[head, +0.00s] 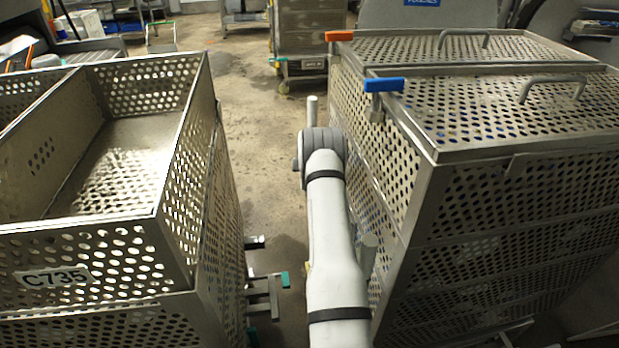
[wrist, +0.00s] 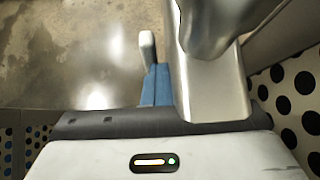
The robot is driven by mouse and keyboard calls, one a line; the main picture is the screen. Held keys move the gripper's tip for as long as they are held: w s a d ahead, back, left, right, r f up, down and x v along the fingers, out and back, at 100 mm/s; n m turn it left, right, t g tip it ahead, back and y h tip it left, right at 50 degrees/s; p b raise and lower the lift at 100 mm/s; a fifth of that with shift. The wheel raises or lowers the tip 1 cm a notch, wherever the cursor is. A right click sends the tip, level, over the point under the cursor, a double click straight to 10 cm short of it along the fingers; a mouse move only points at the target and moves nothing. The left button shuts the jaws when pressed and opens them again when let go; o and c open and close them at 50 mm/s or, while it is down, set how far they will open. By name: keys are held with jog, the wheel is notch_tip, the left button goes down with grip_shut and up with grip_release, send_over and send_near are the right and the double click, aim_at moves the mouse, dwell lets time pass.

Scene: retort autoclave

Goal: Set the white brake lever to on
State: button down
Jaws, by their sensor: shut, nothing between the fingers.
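In the wrist view a white, round-ended lever (wrist: 147,46) stands near the middle top, just beyond a narrow blue-grey piece that looks like my shut gripper (wrist: 157,72). The fingers are together with nothing between them. The lever's lower end meets the blue-grey piece in the picture; I cannot tell whether they touch. In the head view my gripper is hidden beyond the end of my arm, beside the right perforated crate. A small pale upright post (head: 312,108) shows just past the arm's end; I cannot tell whether it is the lever.
The right lidded crate (head: 436,152) has blue (head: 384,85) and orange (head: 340,36) tabs. A smooth silver part (wrist: 212,92) lies close on the wrist view's right. The open left crate (head: 155,222) bounds a narrow floor gap (head: 265,130). A cart (head: 308,45) stands behind.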

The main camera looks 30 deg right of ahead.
jog(key=shift+w+a+r+p, duration=0.15)
jog(key=shift+w+r+p, duration=0.25)
jog(key=shift+w+p, duration=0.2)
jog(key=shift+w+a+r+p, duration=0.15)
jog(key=shift+w+r+p, duration=0.3)
jog(key=shift+p, duration=0.1)
jog(key=shift+w+f+p, duration=0.1)
jog(key=shift+f+p, duration=0.1)
jog(key=shift+p, duration=0.1)
jog(key=shift+d+f, duration=0.35)
jog(key=shift+f, duration=0.05)
jog(key=shift+s, duration=0.2)
